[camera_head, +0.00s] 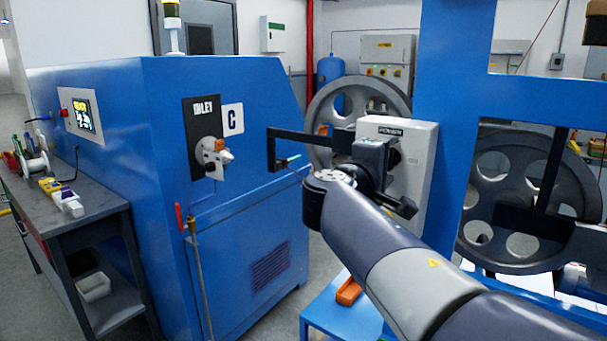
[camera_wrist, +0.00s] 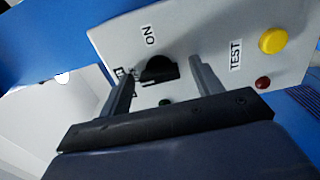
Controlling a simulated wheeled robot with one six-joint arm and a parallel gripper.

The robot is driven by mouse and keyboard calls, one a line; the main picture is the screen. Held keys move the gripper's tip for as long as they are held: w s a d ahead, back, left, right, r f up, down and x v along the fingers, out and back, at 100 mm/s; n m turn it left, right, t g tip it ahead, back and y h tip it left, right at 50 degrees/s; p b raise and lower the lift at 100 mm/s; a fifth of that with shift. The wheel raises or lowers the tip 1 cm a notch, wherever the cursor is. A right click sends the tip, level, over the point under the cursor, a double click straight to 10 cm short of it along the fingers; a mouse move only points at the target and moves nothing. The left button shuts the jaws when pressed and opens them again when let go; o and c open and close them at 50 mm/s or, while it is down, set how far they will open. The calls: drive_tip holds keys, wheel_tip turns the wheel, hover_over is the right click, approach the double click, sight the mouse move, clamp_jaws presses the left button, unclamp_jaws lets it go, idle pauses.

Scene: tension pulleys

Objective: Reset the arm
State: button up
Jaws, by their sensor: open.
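My arm reaches in from the lower right in the head view, bent at the elbow and wrist. My gripper (camera_head: 384,166) is in front of a light grey control box (camera_head: 410,150), and its fingers are hard to make out there. In the wrist view my gripper (camera_wrist: 162,68) is open, with its two grey fingers apart and pointing at the box face (camera_wrist: 200,40). A black knob (camera_wrist: 158,68) under the "ON" label shows between the fingers. I cannot tell whether the fingers touch it. Nothing is held.
A yellow button (camera_wrist: 273,40) and a small red one (camera_wrist: 263,83) are right of the fingers. A blue machine (camera_head: 140,170) stands left, with a dark bracket (camera_head: 271,150) beside my wrist. A blue post (camera_head: 452,90) and large wheels (camera_head: 480,185) are right.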

drive_tip(key=b+v, duration=0.1)
drive_tip(key=v, duration=1)
drive_tip(key=w+d+m+p, duration=0.6)
drive_tip(key=w+m, duration=0.3)
drive_tip(key=m, duration=0.8)
drive_tip(key=shift+d+m, duration=0.25)
drive_tip(key=shift+m, duration=0.05)
idle(0.6)
drive_tip(key=shift+s, duration=0.1)
idle(0.5)
